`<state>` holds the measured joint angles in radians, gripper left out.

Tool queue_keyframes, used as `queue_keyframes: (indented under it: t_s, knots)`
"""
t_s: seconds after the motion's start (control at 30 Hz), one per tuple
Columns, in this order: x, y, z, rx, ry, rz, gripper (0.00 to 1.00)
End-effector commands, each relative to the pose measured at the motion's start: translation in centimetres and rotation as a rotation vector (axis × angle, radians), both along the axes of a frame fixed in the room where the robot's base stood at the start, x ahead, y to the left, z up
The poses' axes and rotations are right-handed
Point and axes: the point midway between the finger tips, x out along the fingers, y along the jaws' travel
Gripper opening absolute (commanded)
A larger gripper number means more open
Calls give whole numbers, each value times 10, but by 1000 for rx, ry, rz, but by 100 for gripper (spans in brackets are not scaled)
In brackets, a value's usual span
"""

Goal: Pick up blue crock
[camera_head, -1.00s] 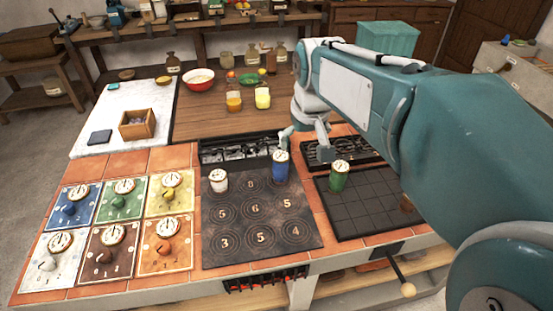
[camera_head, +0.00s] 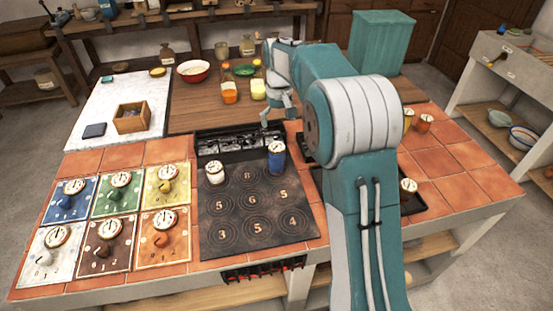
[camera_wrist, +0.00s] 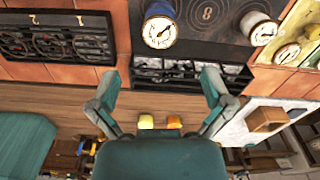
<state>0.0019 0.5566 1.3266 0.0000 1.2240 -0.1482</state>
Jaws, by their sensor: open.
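The blue crock (camera_head: 277,158) stands upright at the back right of the dark numbered plate (camera_head: 262,237), with a pale round dial on its top. In the wrist view the blue crock (camera_wrist: 160,28) shows at the top, left of centre, with its dial facing the camera. My gripper (camera_head: 277,112) is above and behind the crock, over the back edge of the stove. In the wrist view my gripper (camera_wrist: 160,88) has its two fingers spread wide with nothing between them. The crock is beyond the fingertips, apart from them.
A white crock (camera_head: 214,173) stands on the same plate, left of the blue one. A coal trough (camera_head: 232,139) lies behind the plate. Orange and yellow jars (camera_head: 229,93) stand on the wooden counter. Coloured dial panels (camera_head: 120,190) lie at left. My arm hides much of the right side.

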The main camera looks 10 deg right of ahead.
Motion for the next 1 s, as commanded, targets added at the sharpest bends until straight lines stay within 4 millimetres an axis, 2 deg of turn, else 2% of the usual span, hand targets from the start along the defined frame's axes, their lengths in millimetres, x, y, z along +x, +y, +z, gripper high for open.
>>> queue_keyframes:
  t_s: [0.1, 0.23, 0.37, 0.6, 0.77, 1.0]
  knots:
    - [13, 0, -17, 0, 23, 7, 100]
    - [19, 0, -26, 0, 32, 11, 100]
    - [19, 0, -36, 0, 37, 12, 100]
    - [19, 0, -74, 0, 37, 11, 100]
    - [19, 0, -85, 0, 34, 11, 100]
    - [16, 2, -121, 0, 37, 11, 100]
